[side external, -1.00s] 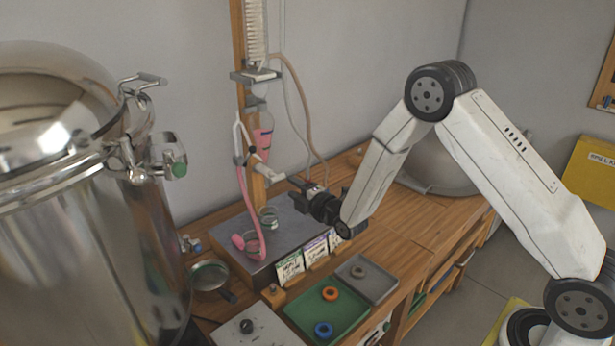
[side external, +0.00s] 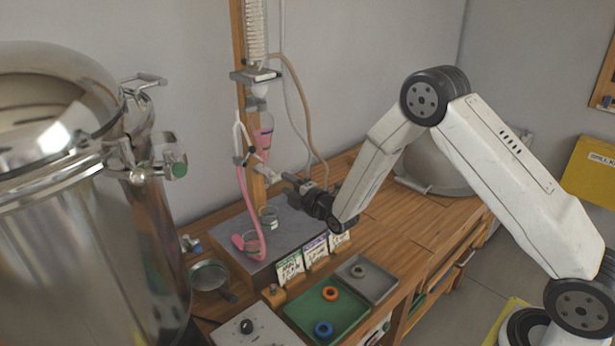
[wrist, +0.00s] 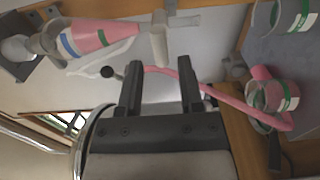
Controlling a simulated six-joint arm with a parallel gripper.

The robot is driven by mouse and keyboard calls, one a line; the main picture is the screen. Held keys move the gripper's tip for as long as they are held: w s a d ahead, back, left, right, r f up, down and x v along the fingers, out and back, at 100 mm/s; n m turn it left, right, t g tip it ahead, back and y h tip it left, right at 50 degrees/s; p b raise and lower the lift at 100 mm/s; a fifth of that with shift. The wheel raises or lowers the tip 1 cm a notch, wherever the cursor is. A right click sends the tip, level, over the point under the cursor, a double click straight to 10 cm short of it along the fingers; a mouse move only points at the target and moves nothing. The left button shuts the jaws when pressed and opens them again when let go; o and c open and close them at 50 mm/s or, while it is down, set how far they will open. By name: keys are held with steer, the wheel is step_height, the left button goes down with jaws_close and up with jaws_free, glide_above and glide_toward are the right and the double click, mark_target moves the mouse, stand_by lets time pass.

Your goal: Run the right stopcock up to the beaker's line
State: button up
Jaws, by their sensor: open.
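The tapered glass vessel with pink liquid (side external: 263,140) hangs on the wooden post; in the wrist view it carries blue and green bands (wrist: 95,38). A pale grey cross-shaped fitting (wrist: 160,38) sits at its narrow end, beside a white tube with a black knob (wrist: 107,72). I cannot tell for sure which is the right stopcock. A pink hose (side external: 243,190) runs down to a beaker (wrist: 272,95) with pink in it and a green band; its fill line is not clear. A second beaker (side external: 268,217) stands behind. My gripper (side external: 288,180) is open and empty, its fingertips (wrist: 160,75) just short of the fitting.
A large steel boiler (side external: 70,220) fills the left side. The grey platform (side external: 290,232) bears the beakers, with label cards (side external: 290,268) along its front. A green tray (side external: 305,312) and a grey tray (side external: 378,283) lie in front.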

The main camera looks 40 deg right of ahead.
mark_target(279, 179)
steer(key=shift+w, duration=1.75)
steer(key=c, duration=0.6)
